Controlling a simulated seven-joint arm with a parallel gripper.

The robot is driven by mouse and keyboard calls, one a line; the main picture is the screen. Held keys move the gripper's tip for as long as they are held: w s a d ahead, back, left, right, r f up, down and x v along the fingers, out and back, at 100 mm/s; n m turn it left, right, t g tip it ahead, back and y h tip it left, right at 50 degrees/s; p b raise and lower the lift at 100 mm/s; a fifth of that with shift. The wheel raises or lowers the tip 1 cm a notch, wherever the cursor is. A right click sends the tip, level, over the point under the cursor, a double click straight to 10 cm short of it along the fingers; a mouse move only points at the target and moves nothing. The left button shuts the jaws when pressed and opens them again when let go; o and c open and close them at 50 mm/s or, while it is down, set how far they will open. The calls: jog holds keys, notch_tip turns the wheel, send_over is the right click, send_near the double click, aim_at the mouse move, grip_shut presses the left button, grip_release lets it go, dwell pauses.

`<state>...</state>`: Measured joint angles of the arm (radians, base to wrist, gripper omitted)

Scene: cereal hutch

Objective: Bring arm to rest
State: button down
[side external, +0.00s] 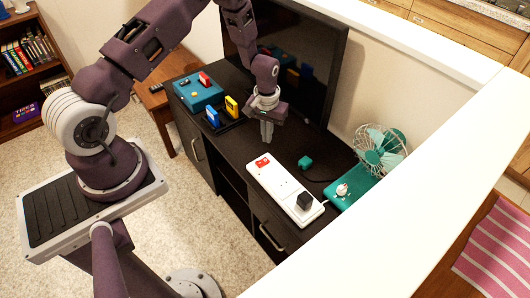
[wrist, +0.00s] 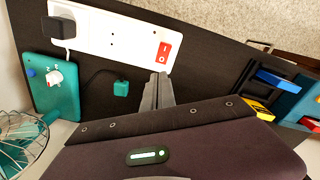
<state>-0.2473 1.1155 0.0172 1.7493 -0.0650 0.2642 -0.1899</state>
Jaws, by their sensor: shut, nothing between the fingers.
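My gripper (side external: 266,133) is shut with nothing between its fingers, and hangs pointing down above the dark cabinet top (side external: 243,148), in front of the TV. In the wrist view its closed fingers (wrist: 157,88) point toward the white power strip, near the red switch end. I cannot tell its exact height above the surface. My arm is bent and reaches over from the left of the side view.
The white power strip (side external: 277,182) holds a black plug (side external: 305,200). A teal plug (side external: 305,162) lies loose. A teal fan (side external: 381,150) stands right. A teal console (side external: 199,91) with coloured cartridges (side external: 231,106) sits left. The TV (side external: 300,60) stands behind; a white wall (side external: 395,215) borders the right.

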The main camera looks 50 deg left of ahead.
jog(key=s+d+r+m+t, duration=0.1)
jog(key=s+d+r, duration=0.1)
jog(key=r, duration=0.8)
jog(key=s+d+r+m+t, duration=0.1)
jog(key=s+d+r, duration=0.1)
jog(key=r, duration=0.7)
jog(key=s+d+r+m+t, duration=0.1)
jog(key=d+r, duration=0.1)
jog(key=r, duration=0.8)
jog(key=s+d+r+m, duration=0.1)
jog(key=s+r, duration=0.2)
jog(key=s, duration=0.4)
jog(key=s+d+r+m+t, duration=0.1)
jog(key=s+d+r, duration=0.1)
jog(key=s, duration=0.5)
jog(key=s+d+r+t, duration=0.1)
jog(key=s+r, duration=0.2)
jog(key=s, duration=0.4)
jog(key=shift+s+d+r+m, duration=0.25)
jog(key=shift+d+r+m, duration=0.05)
jog(key=shift+r+m, duration=0.1)
